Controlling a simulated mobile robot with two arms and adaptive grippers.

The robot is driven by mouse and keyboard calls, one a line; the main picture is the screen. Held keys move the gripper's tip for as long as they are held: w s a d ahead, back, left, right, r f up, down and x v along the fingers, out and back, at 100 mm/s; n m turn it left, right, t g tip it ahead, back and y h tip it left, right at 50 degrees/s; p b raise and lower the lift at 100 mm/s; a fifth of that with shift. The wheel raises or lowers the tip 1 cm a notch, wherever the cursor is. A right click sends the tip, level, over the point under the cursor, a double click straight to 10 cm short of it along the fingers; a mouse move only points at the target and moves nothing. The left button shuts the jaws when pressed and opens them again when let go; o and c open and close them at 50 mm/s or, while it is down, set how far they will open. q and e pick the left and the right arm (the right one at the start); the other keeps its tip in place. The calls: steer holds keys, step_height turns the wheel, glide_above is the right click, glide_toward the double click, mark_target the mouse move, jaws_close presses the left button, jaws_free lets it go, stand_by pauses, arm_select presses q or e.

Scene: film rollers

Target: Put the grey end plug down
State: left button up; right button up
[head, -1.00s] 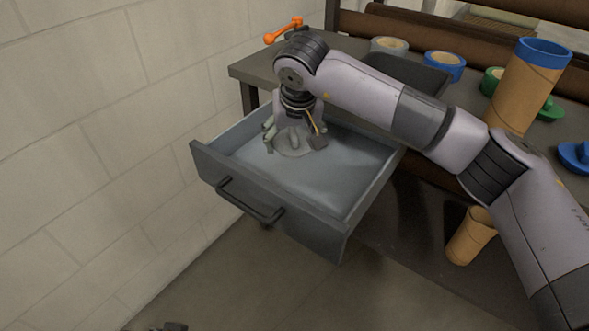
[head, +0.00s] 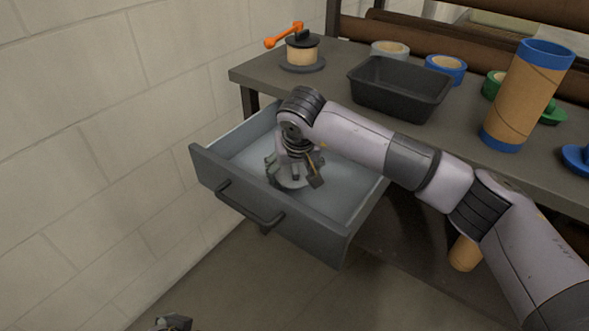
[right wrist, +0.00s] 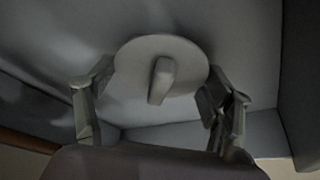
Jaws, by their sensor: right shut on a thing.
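The grey end plug (right wrist: 190,62) is a round disc with a raised grip bar in the right wrist view. In the head view only part of the plug (head: 288,184) shows under my wrist. My right gripper (head: 293,175) reaches down into the open drawer (head: 285,222) and is shut on the plug, with a finger at either side of the disc. Whether the plug touches the drawer floor I cannot tell. A small dark part of my left gripper (head: 174,323) shows at the bottom edge; its fingers cannot be made out.
The workbench above the drawer holds an orange-handled tape dispenser (head: 301,50), a black tray (head: 400,90), tape rolls (head: 445,68) and a cardboard tube (head: 527,92) with blue ends. Another tube (head: 465,254) stands on the lower shelf. The drawer floor looks otherwise empty.

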mark_target(295, 167)
steer(key=shift+f, duration=0.1)
steer(key=o, duration=1.3)
arm_select(q)
steer(key=shift+w+d+r+t, duration=0.15)
steer(key=shift+w+t, duration=0.15)
steer(key=shift+w, duration=0.1)
arm_select(e)
steer(key=p+v, duration=0.1)
steer(key=v, duration=0.4)
steer(key=shift+w, duration=0.2)
arm_select(q)
steer(key=s+g, duration=0.1)
steer(key=s+a+g, duration=0.1)
steer(key=s, duration=0.1)
steer(key=s+p, duration=0.1)
steer(key=s, duration=0.1)
steer(key=shift+s+a+g+y, duration=0.1)
steer(key=shift+a+g+y, duration=0.2)
steer(key=shift+g, duration=0.1)
arm_select(e)
steer(key=v, duration=0.7)
steer(key=shift+s, duration=0.15)
